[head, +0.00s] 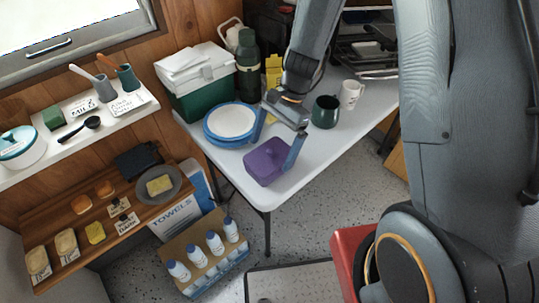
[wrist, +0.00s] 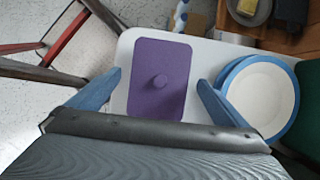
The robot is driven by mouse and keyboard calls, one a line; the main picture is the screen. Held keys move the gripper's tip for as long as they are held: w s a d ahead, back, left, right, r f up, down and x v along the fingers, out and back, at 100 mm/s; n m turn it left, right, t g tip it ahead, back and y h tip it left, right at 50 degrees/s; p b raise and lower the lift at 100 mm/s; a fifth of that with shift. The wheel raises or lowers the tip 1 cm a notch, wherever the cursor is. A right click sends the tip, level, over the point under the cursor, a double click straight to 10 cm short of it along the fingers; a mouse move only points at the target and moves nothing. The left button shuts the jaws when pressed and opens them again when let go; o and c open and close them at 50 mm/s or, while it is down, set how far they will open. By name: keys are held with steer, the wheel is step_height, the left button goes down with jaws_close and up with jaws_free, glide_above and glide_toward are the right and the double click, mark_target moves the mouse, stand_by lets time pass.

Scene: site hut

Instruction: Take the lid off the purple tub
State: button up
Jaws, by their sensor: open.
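The purple tub (head: 265,163) stands on the white table near its front edge. Its purple lid (wrist: 158,78) is on it, with a small round knob (wrist: 160,81) in the middle. My gripper (head: 275,140) is open and empty above the tub. In the wrist view my gripper (wrist: 160,88) has one blue finger on each side of the lid, with a gap between each finger and the lid. The lid hides the inside of the tub, and I cannot tell the exact height of the fingertips over it.
Blue-rimmed plates (head: 231,122) are stacked close beside the tub. A green mug (head: 325,112), a white mug (head: 351,94), a green cooler box (head: 200,84) and a green flask (head: 248,65) stand farther back. The white table (head: 305,160) is bare to the tub's right.

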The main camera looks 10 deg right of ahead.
mark_target(272, 149)
steer(key=c, duration=1.1)
steer(key=shift+r, duration=0.1)
step_height(272, 149, up, 9)
steer(key=b, duration=0.1)
steer(key=w+d+f+m+t+b, duration=0.1)
steer(key=w+d+f+m+t, duration=0.2)
steer(key=d, duration=0.4)
steer(key=w+d+f+m+b, duration=0.1)
steer(key=w+d+m+b, duration=0.1)
steer(key=w+d+m, duration=0.35)
steer(key=shift+m+y, duration=0.25)
steer(key=shift+y, duration=0.15)
steer(key=f, duration=0.1)
steer(key=s+d+f, duration=0.1)
steer(key=f, duration=0.3)
steer(key=shift+s+d, duration=0.25)
steer(key=shift+s, duration=0.05)
steer(key=shift+f, duration=2.5)
